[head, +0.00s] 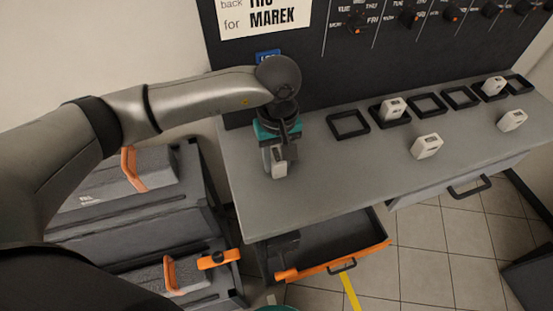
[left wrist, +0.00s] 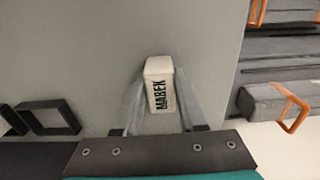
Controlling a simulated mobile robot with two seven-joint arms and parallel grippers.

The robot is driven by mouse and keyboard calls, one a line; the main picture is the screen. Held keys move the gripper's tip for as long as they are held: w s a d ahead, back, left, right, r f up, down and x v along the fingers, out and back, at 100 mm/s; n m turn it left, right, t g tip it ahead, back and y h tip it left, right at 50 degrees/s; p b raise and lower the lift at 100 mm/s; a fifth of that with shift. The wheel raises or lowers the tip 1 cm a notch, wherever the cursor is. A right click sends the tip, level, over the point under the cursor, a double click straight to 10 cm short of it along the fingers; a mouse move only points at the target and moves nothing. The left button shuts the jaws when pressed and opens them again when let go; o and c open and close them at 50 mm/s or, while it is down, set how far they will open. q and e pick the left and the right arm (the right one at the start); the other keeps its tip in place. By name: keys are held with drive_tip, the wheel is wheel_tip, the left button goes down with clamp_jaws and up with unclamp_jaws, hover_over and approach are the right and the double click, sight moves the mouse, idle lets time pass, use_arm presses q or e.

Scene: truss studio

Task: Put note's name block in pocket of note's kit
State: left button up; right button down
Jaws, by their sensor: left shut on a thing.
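The note (head: 265,17) on the dark board is cut off at the top; I read "back", "for" and "MAREK" on it. A white block (left wrist: 158,85) lettered MAREK is between the fingers of my left gripper (left wrist: 157,103). In the head view my left gripper (head: 277,157) points down at the left end of the grey worktop, shut on this block (head: 279,169). I cannot tell whether the block touches the worktop. Grey cases with orange handles, an upper one (head: 105,187) and a lower one (head: 190,277), stand left of the worktop. No name on them is readable, and no pocket is clear.
The grey worktop (head: 320,185) carries a row of black square frames, the leftmost one (head: 354,134) empty. Other white blocks stand in some frames, and two are loose: one (head: 426,147), another (head: 512,120). An orange-edged drawer (head: 330,266) is open below. The worktop's front middle is clear.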

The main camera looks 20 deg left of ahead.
sight(278, 157)
use_arm(q)
clamp_jaws()
drive_tip(key=shift+r, duration=0.1)
wheel_tip(278, 157, up, 20)
drive_tip(key=shift+b, duration=0.45)
